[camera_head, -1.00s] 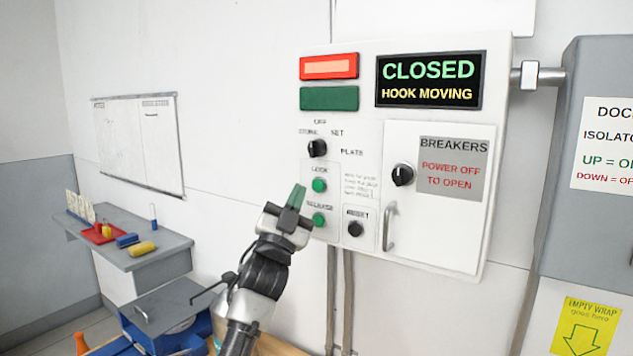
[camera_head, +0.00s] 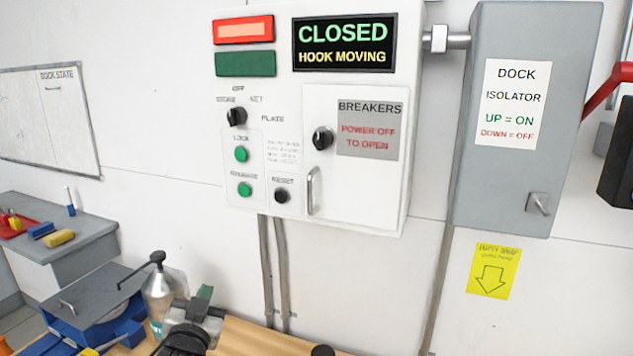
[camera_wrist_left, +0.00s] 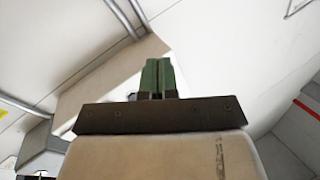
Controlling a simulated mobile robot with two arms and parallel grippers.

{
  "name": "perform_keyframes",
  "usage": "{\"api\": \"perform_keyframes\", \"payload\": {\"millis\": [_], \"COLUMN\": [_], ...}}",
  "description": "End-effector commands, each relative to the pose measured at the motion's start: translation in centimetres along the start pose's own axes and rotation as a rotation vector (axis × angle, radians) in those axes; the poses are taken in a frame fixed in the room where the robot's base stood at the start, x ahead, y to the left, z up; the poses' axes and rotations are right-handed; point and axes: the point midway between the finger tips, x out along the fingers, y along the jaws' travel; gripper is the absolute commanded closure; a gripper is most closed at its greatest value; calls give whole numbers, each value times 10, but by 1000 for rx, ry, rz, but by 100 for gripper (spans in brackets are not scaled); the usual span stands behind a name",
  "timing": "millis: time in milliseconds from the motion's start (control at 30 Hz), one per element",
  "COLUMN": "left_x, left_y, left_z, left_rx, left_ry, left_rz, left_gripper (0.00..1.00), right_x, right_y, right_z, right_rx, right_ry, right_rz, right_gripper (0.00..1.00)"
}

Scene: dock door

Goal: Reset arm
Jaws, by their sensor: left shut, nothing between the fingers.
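My left gripper (camera_head: 205,294) is low in the head view, above the wooden bench top, below and apart from the white control panel (camera_head: 255,225). In the left wrist view its green fingers (camera_wrist_left: 158,77) are together with nothing between them. The panel's display (camera_head: 343,44) reads CLOSED and HOOK MOVING. The upper lamp (camera_head: 244,30) is lit red and the green one (camera_head: 245,64) below it is dark. The green LOCK button (camera_head: 241,154), green RELEASE button (camera_head: 245,189), black RESET button (camera_head: 281,196) and selector knob (camera_head: 236,117) are uncovered. My right gripper is not in view.
A grey dock isolator box (camera_head: 515,185) is on the right, with a red lever (camera_head: 606,88) beside it. A silver bottle (camera_head: 163,290) stands close behind my left gripper. A side shelf (camera_head: 90,235) holds small items.

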Motion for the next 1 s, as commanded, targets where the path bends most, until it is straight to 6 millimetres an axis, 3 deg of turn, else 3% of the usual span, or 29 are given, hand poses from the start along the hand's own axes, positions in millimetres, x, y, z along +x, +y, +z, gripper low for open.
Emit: {"api": "perform_keyframes", "payload": {"millis": [33, 100, 200, 300, 500, 800, 867, 1000], "left_x": [-26, -63, -123, -179, -260, -352, -369, -363], "left_y": [8, 19, 32, 42, 51, 56, 56, 67], "left_z": [32, 69, 113, 141, 165, 172, 171, 200], "left_rx": [-18, -41, -69, -86, -100, -106, -105, -102], "left_ry": [-116, -280, -509, -701, -960, -1234, -1284, -1301], "left_rz": [25, 60, 117, 173, 258, 364, 385, 389], "left_gripper": [100, 100, 100, 100, 100, 100, 100, 100], "right_x": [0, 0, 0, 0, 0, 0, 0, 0], "right_y": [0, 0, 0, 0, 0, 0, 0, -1], "right_z": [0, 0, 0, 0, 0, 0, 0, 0], "right_rx": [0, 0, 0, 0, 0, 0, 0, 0], "right_ry": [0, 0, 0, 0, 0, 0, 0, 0], "right_rz": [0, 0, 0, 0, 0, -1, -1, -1], "right_gripper": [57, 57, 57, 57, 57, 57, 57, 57]}}
